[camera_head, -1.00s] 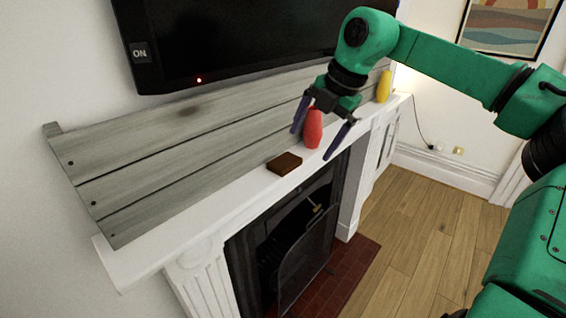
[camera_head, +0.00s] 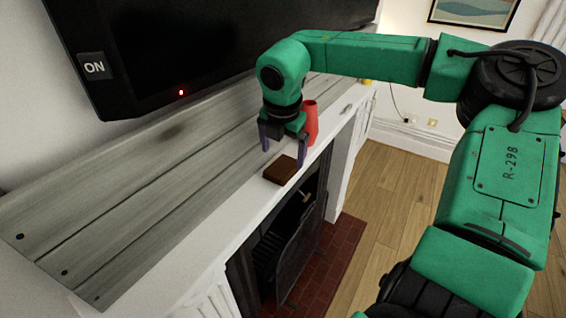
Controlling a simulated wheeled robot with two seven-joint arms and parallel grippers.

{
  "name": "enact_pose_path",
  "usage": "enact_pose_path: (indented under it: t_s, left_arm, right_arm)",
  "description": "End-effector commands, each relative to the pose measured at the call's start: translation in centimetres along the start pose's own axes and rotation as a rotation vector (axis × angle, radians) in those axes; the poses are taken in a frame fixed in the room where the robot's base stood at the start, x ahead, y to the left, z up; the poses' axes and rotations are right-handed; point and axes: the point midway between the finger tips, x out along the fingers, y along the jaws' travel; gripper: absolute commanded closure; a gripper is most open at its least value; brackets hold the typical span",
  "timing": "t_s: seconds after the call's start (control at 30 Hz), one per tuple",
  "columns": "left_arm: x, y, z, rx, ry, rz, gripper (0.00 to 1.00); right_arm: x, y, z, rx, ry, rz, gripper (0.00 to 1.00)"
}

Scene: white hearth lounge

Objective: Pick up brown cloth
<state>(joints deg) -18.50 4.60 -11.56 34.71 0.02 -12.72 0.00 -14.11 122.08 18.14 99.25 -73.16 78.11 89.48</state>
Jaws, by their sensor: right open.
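The brown cloth (camera_head: 281,171) is a small, dark, folded square lying flat on the white mantel shelf. My right gripper (camera_head: 284,154) is open and empty, pointing down just above and behind the cloth. Its two purple fingers are spread to either side, with the cloth lying slightly nearer the camera than the fingertips. I cannot tell whether a finger touches the shelf or the cloth. My left gripper is not in view.
A red upright object (camera_head: 311,122) stands right behind my right gripper. A yellow object (camera_head: 367,82) is partly hidden farther along the shelf. The television (camera_head: 190,50) hangs above grey boards (camera_head: 130,170). The white shelf (camera_head: 190,255) is clear at the near left.

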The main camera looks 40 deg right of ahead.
Motion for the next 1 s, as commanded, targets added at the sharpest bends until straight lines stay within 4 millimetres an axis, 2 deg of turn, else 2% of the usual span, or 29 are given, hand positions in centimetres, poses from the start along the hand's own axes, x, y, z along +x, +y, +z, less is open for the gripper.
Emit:
enact_pose_path:
  t_s: [0.17,0.27,0.37,0.53,0.67,0.7,0.73,1.0]
  left_arm:
    - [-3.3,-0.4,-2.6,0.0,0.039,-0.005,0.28]
    - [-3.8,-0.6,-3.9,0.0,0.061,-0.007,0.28]
    - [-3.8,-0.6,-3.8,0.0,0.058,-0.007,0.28]
    - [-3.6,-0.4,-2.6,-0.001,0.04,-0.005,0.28]
    - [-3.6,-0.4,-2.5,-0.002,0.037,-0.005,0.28]
    - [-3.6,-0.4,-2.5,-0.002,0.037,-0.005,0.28]
    - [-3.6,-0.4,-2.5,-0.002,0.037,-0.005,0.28]
    - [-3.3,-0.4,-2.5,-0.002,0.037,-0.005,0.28]
  right_arm:
    - [2.2,-0.2,0.2,-0.001,0.006,-0.005,0.0]
    - [4.4,-0.3,0.2,0.0,0.003,-0.004,0.0]
    - [5.4,-0.3,0.2,0.0,0.001,-0.001,0.0]
    - [5.5,-0.3,0.2,0.001,0.0,0.001,0.0]
    - [5.5,-0.3,0.2,0.001,0.0,0.001,0.5]
    - [5.5,-0.3,0.2,0.001,0.0,0.001,0.65]
    - [5.5,-0.3,0.2,0.001,0.0,0.001,0.72]
    - [5.5,-0.3,0.2,0.001,0.0,0.002,0.73]
